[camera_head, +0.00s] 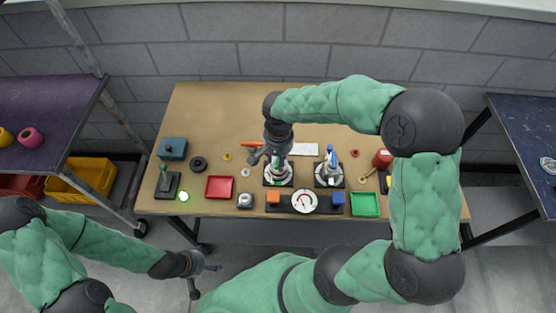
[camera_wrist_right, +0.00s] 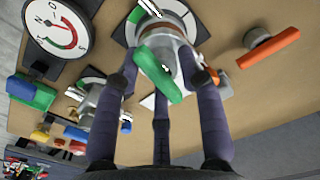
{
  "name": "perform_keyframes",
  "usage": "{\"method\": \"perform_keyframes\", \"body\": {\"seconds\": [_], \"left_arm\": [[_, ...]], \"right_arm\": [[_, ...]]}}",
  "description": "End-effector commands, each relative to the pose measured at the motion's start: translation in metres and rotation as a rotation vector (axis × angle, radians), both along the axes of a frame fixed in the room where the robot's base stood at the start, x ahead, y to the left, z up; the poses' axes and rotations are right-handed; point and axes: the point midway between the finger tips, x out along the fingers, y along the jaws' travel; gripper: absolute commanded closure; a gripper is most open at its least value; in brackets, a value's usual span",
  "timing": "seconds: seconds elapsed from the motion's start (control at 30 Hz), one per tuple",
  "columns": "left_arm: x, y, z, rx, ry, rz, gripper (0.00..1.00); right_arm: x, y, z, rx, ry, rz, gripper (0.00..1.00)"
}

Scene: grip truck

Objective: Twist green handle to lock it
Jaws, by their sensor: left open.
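The green handle (camera_wrist_right: 158,76) sits on a round, metallic valve on a white dial with a coloured arc. It lies diagonally between the fingers of my right gripper (camera_wrist_right: 165,72). These fingers are spread around the handle, with no clear contact. In the head view my right gripper (camera_head: 272,150) reaches down over this valve (camera_head: 278,177) and partly hides it. My left gripper (camera_head: 196,272) is open and empty, off the front edge of the table.
A blue-handled valve (camera_head: 329,168) stands just right on the wooden table (camera_head: 215,120).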

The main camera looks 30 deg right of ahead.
Motion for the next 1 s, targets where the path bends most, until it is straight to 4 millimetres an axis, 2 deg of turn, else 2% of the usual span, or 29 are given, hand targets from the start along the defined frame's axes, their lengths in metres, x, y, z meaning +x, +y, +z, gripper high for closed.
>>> {"method": "perform_keyframes", "body": {"seconds": [1.0], "left_arm": [[0.0,0.0,0.049,0.0,0.0,0.0,0.25]], "right_arm": [[0.0,0.0,0.066,0.0,-0.001,0.0,0.61]]}}
